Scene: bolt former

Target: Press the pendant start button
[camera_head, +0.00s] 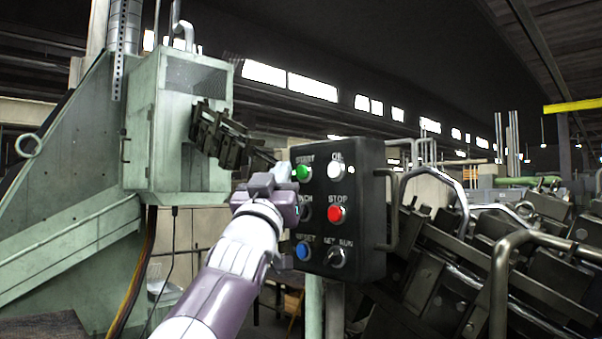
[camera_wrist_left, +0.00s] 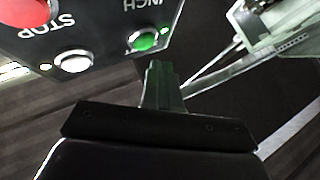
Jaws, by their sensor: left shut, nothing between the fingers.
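The pendant (camera_head: 362,230) is a dark box with labelled buttons. Its green start button (camera_head: 303,173) is at the upper left of the face, and it also shows in the left wrist view (camera_wrist_left: 145,40), where the pendant appears upside down. My left gripper (camera_head: 282,172) is shut and empty, just left of the green button in the head view. In the left wrist view its closed fingertips (camera_wrist_left: 159,68) are close to the green button, with a small gap in the picture. I cannot tell whether they touch it. My right gripper is not in view.
A white button (camera_head: 334,170) is right of the green one, and the red STOP button (camera_head: 336,214) is below that. A blue button (camera_head: 302,250) is at the lower left. A green machine cabinet (camera_head: 165,145) stands left; dark machinery (camera_head: 480,255) fills the right.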

